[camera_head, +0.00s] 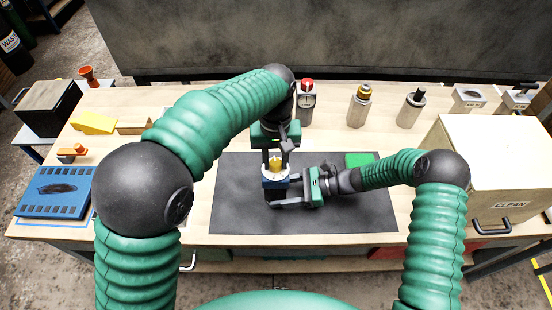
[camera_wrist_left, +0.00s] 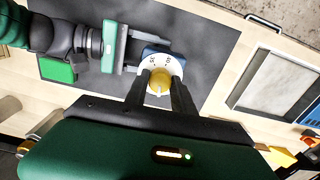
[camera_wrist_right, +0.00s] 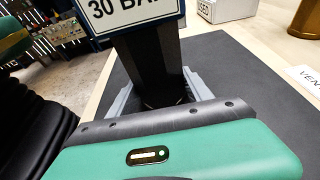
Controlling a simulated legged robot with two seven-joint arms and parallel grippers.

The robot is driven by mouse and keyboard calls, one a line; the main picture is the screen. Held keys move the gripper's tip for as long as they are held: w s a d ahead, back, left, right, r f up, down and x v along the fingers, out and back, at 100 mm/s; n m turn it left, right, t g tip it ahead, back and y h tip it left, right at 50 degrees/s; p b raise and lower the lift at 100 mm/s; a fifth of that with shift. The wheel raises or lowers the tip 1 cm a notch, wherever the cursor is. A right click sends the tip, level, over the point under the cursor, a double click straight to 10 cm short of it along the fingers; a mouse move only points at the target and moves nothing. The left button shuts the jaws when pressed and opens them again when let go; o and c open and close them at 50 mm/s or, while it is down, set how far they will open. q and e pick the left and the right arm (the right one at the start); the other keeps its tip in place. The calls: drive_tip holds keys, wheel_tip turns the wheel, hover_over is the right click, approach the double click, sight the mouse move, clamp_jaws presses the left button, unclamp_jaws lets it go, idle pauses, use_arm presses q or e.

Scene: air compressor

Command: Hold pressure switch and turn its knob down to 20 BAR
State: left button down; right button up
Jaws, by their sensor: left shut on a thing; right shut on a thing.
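The pressure switch (camera_head: 270,182) stands over the dark mat, with a blue upper part, a white dial and a yellow knob (camera_head: 275,163) on top. My left gripper (camera_head: 276,158) comes down from above and is shut on the knob. The left wrist view shows the knob (camera_wrist_left: 159,83) between its fingers and the marked dial (camera_wrist_left: 150,64); the marks are too small to read surely. My right gripper (camera_head: 284,194) comes from the right and is shut on the switch's dark lower body (camera_wrist_right: 152,68). In the right wrist view, a blue-framed plate (camera_wrist_right: 128,12) reads "30 BA", cut off by the frame.
The dark mat (camera_head: 355,212) is mostly bare around the switch, with a green block (camera_head: 360,159) at its back. Several fittings, including a red-topped gauge (camera_head: 307,100), stand behind. A "CLEAN" box (camera_head: 490,165) is at right. A blue tray (camera_head: 52,196) lies at left.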

sight(276, 162)
drive_tip(key=shift+s, duration=0.1)
use_arm(q)
drive_tip(key=c, duration=1.1)
unclamp_jaws()
drive_tip(key=shift+o, duration=0.2)
wheel_tip(276, 162, up, 12)
use_arm(e)
drive_tip(key=o, duration=1.3)
drive_tip(key=shift+c, duration=0.2)
